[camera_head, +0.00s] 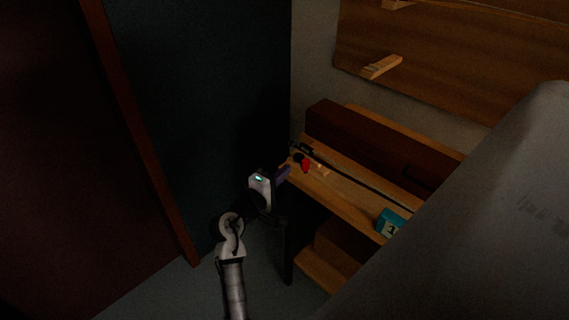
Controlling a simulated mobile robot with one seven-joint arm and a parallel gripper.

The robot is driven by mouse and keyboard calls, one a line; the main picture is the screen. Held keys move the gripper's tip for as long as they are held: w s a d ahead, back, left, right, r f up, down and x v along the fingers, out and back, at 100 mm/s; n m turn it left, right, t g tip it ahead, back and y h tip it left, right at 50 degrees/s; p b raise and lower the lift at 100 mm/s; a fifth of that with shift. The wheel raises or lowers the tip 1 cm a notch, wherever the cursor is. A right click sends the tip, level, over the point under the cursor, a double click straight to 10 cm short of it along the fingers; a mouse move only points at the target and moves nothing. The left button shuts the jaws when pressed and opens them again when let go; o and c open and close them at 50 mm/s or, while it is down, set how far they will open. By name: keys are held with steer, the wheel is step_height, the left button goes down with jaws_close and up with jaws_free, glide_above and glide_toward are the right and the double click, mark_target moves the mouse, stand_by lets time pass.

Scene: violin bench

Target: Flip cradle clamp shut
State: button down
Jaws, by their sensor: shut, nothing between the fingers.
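My gripper (284,174) is at the left end of the wooden bench (350,200), near its front edge. Its fingers are small and dark here, and they are shut with nothing between them. A small red part (305,166) sits on the bench just right of the fingertips, with a gap between them. Dark parts (302,147) lie behind it, at the bench's left end. These may belong to the cradle and its clamp, but the picture is too dark and small to tell which part is the clamp or how it stands.
A long thin dark rod (362,183) runs along the bench to the right. A teal box marked 1 (389,223) stands at the front right. A dark brown block (375,150) lines the back. A large grey surface (490,220) hides the right side. A lower shelf (325,270) shows below.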

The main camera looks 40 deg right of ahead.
steer(key=b+v, duration=0.2)
steer(key=v, duration=0.8)
steer(key=shift+s+b, duration=0.4)
steer(key=shift+a, duration=0.15)
